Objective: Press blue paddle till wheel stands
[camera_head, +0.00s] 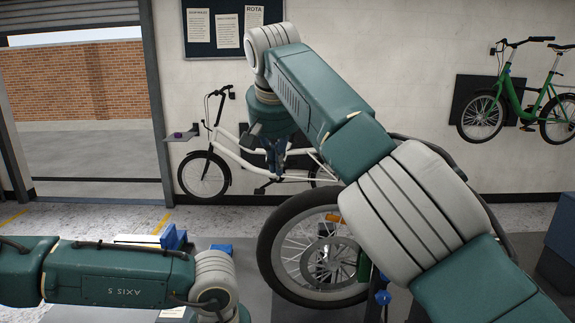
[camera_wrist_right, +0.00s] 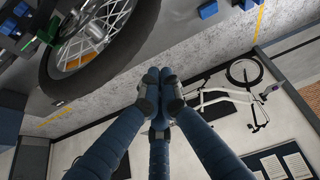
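A large wheel with a black tyre (camera_head: 268,250) stands at lower centre in the head view, partly hidden behind my right arm. Its tyre also shows at upper left in the right wrist view (camera_wrist_right: 128,58). Whether it turns cannot be told from one moment. A small blue part (camera_head: 382,297) sits by the wheel's lower right; I cannot tell whether it is the paddle. My right gripper (camera_head: 277,158) hangs left of and above the wheel, apart from it. Its blue fingers meet at the tips in the wrist view (camera_wrist_right: 157,82), with nothing between them. My left gripper is below the head view's edge.
Blue blocks (camera_head: 172,238) and (camera_head: 222,249) sit left of the wheel. A white bike (camera_head: 240,155) stands against the back wall. A green bike (camera_head: 515,95) hangs on the wall at right. Floor between wheel and wall looks clear.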

